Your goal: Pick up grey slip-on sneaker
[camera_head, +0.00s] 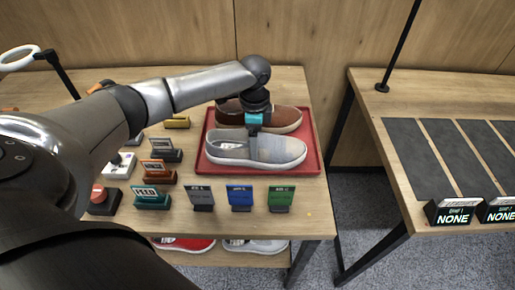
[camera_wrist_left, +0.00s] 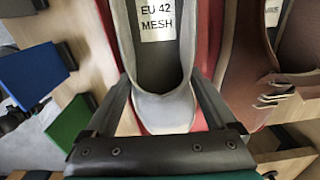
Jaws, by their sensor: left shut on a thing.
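The grey slip-on sneaker (camera_head: 240,149) has a white sole and lies on a red tray (camera_head: 312,160), in front of a brown shoe (camera_head: 284,119). My left gripper (camera_head: 253,130) reaches down from above onto the grey sneaker and is shut on it. In the left wrist view, its two fingers (camera_wrist_left: 160,112) press on either side of the grey sneaker (camera_wrist_left: 165,108). The shoe's insole reads "EU 42 MESH". The sneaker still appears to rest on the tray. My right gripper is in neither view.
Blue (camera_head: 240,197), green (camera_head: 281,198) and grey (camera_head: 200,197) label cards stand along the table's front. Several small labelled blocks stand left of the tray. More shoes (camera_head: 183,244) sit on a lower shelf. A second table (camera_head: 372,110) with dark mats stands right, across a gap.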

